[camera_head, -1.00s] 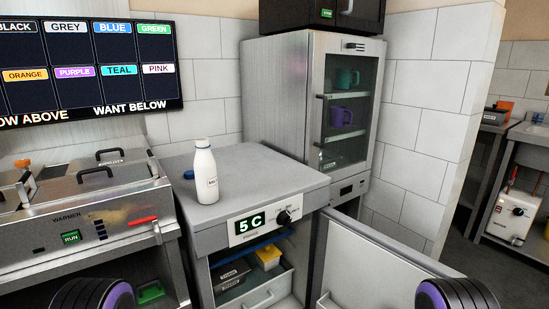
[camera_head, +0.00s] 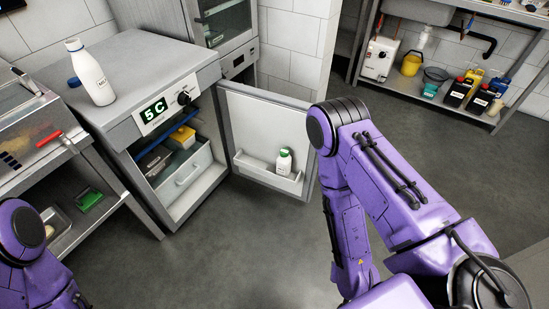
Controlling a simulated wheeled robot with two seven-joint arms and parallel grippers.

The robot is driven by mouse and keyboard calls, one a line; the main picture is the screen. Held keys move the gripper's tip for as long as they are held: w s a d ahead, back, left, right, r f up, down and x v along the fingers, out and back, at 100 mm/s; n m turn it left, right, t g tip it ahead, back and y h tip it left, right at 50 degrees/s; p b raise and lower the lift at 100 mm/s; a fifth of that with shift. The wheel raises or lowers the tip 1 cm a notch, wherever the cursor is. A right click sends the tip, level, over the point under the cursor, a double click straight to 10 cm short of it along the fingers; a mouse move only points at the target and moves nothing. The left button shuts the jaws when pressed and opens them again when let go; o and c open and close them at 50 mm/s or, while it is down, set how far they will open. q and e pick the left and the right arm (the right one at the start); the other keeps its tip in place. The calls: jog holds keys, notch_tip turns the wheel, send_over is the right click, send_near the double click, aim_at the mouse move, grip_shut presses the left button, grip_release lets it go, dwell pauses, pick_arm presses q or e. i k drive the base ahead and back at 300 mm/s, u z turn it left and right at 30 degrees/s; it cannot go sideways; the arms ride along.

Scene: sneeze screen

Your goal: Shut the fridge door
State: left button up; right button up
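The fridge (camera_head: 203,207) is a low grey counter unit with a green "5 C" display (camera_head: 154,109). Its door (camera_head: 262,127) stands wide open, swung out to the right, with its inner face and a door shelf (camera_head: 246,166) showing. A white bottle with a green cap (camera_head: 284,161) stands in that shelf. My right arm is raised in front of the door's free edge and hides part of it; its gripper is not visible. My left arm shows at the lower left, and its gripper is not visible either. I cannot tell whether the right arm touches the door.
A drawer (camera_head: 183,172) and a yellow-lidded tub (camera_head: 181,137) are inside the fridge. The grey floor (camera_head: 250,245) before the door is clear. A shelf with several bottles (camera_head: 457,92) is at the right.

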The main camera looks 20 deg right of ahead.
aim_at(257, 122)
jog(key=k, duration=0.65)
jog(key=z, duration=1.8)
jog(key=i, duration=4.35)
jog(key=u, duration=3.85)
jog(key=i, duration=0.5)
jog(key=u, duration=0.15)
